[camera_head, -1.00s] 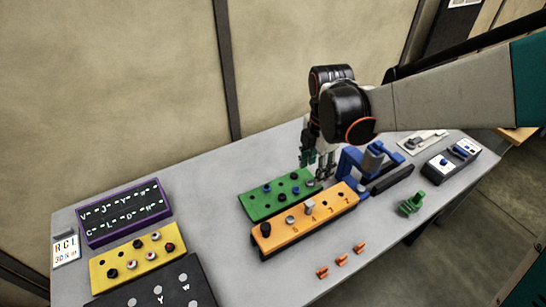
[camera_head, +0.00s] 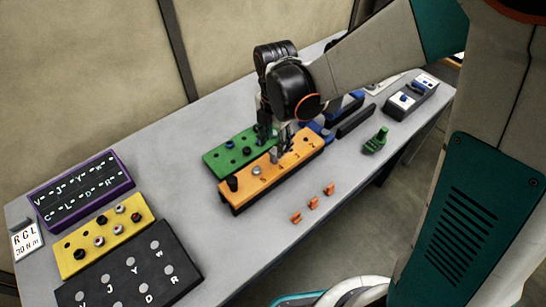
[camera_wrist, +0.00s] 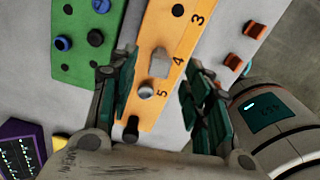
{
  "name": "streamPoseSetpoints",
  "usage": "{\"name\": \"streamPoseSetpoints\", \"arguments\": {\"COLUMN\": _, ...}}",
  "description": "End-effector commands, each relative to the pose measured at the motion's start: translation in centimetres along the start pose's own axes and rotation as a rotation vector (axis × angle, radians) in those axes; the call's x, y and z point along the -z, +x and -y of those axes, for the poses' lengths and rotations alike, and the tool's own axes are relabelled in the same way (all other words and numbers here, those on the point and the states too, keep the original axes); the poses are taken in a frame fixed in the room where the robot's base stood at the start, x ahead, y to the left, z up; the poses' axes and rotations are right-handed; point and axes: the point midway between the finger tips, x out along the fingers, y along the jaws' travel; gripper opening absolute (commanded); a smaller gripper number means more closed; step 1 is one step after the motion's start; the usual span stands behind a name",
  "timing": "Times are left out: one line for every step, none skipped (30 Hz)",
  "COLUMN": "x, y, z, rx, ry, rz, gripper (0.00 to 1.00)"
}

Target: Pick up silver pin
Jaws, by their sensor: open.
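An orange block (camera_head: 300,150) lies on the table, marked with numbers. In the wrist view the orange block (camera_wrist: 183,42) shows a tall silver pin (camera_wrist: 158,63) standing near the 4 and a round silver knob (camera_wrist: 146,90) near the 5. The round knob also shows in the head view (camera_head: 256,170). My gripper (camera_head: 277,150) is low over the block, pointing down. In the wrist view my gripper (camera_wrist: 158,76) is open, its fingers on either side of the silver pin, apart from it. In the head view the fingers largely hide the tall pin.
A green block (camera_head: 215,160) with blue and black pegs lies just behind the orange one. Orange clips (camera_head: 313,203) and a green part (camera_head: 376,142) lie in front and to the right. Yellow (camera_head: 75,262), black and purple panels stand at left. Table between is clear.

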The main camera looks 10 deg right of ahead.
Motion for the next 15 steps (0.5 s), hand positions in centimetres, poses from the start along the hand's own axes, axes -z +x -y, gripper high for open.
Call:
{"name": "streamPoseSetpoints", "arguments": {"x": 0.0, "y": 0.3, "z": 0.0, "rx": 0.000, "ry": 0.000, "rz": 0.000, "gripper": 0.45}}
{"name": "streamPoseSetpoints", "arguments": {"x": 0.1, "y": 0.6, "z": 0.0, "rx": 0.000, "ry": 0.000, "rz": 0.000, "gripper": 0.45}}
{"name": "streamPoseSetpoints", "arguments": {"x": 0.1, "y": 1.0, "z": 0.0, "rx": 0.000, "ry": 0.000, "rz": 0.000, "gripper": 0.45}}
{"name": "streamPoseSetpoints", "arguments": {"x": 0.1, "y": 1.3, "z": 0.0, "rx": 0.000, "ry": 0.000, "rz": 0.000, "gripper": 0.45}}
{"name": "streamPoseSetpoints", "arguments": {"x": 0.2, "y": 1.8, "z": 0.0, "rx": 0.000, "ry": 0.000, "rz": 0.000, "gripper": 0.45}}
{"name": "streamPoseSetpoints", "arguments": {"x": 0.2, "y": 2.3, "z": 0.0, "rx": 0.000, "ry": 0.000, "rz": 0.000, "gripper": 0.45}}
{"name": "streamPoseSetpoints", "arguments": {"x": 0.3, "y": 2.8, "z": 0.0, "rx": 0.000, "ry": 0.000, "rz": 0.000, "gripper": 0.45}}
{"name": "streamPoseSetpoints", "arguments": {"x": 0.3, "y": 3.3, "z": 0.0, "rx": 0.000, "ry": 0.000, "rz": 0.000, "gripper": 0.45}}
{"name": "streamPoseSetpoints", "arguments": {"x": 0.3, "y": 3.8, "z": 0.0, "rx": 0.000, "ry": 0.001, "rz": 0.000, "gripper": 0.45}}
{"name": "streamPoseSetpoints", "arguments": {"x": 0.3, "y": 4.2, "z": 0.0, "rx": 0.000, "ry": 0.001, "rz": 0.000, "gripper": 0.45}}
{"name": "streamPoseSetpoints", "arguments": {"x": 0.3, "y": 4.5, "z": 0.0, "rx": 0.000, "ry": 0.001, "rz": 0.000, "gripper": 0.45}}
{"name": "streamPoseSetpoints", "arguments": {"x": 0.3, "y": 4.9, "z": 0.0, "rx": 0.000, "ry": 0.001, "rz": 0.000, "gripper": 0.45}}
{"name": "streamPoseSetpoints", "arguments": {"x": 0.3, "y": 5.0, "z": 0.0, "rx": 0.000, "ry": 0.001, "rz": 0.000, "gripper": 0.45}}
{"name": "streamPoseSetpoints", "arguments": {"x": 0.3, "y": 5.1, "z": 0.0, "rx": 0.000, "ry": 0.001, "rz": 0.000, "gripper": 0.45}}
{"name": "streamPoseSetpoints", "arguments": {"x": 0.3, "y": 5.1, "z": 0.0, "rx": 0.000, "ry": 0.001, "rz": 0.000, "gripper": 0.45}}
